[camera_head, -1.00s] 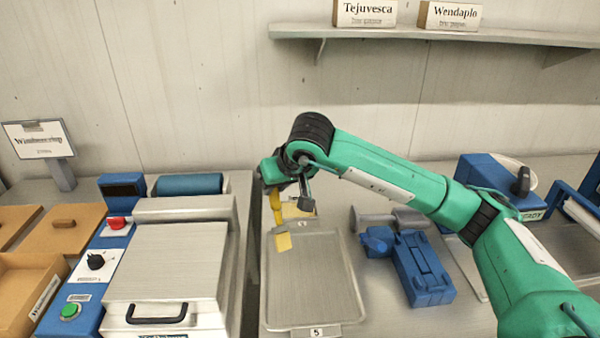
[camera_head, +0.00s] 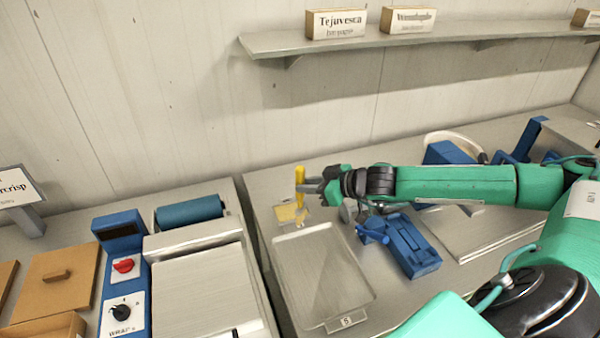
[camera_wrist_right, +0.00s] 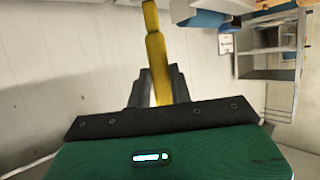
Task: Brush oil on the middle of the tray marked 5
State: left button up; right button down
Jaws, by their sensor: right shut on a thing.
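The grey metal tray (camera_head: 318,270) lies on the counter, with a label marked 5 (camera_head: 346,321) at its front edge. My right gripper (camera_head: 306,187) is shut on the yellow handle of a brush (camera_head: 300,175), held roughly upright beyond the tray's back edge. The handle also shows between the fingers in the right wrist view (camera_wrist_right: 158,62). The brush's lower end is beside or over a small yellow dish (camera_head: 286,213); I cannot tell whether they touch. Any oil on the tray is not clearly visible. My left gripper is out of view.
A blue device (camera_head: 410,246) stands close to the right of the tray. A machine with a blue roller (camera_head: 189,211) and control panel stands on the left, across a gap. A shelf (camera_head: 270,43) with name blocks hangs on the wall above.

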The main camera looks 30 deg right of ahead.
pick_arm(q)
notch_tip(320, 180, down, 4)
jog(key=b, duration=0.4)
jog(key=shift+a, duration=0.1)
dwell(0.4)
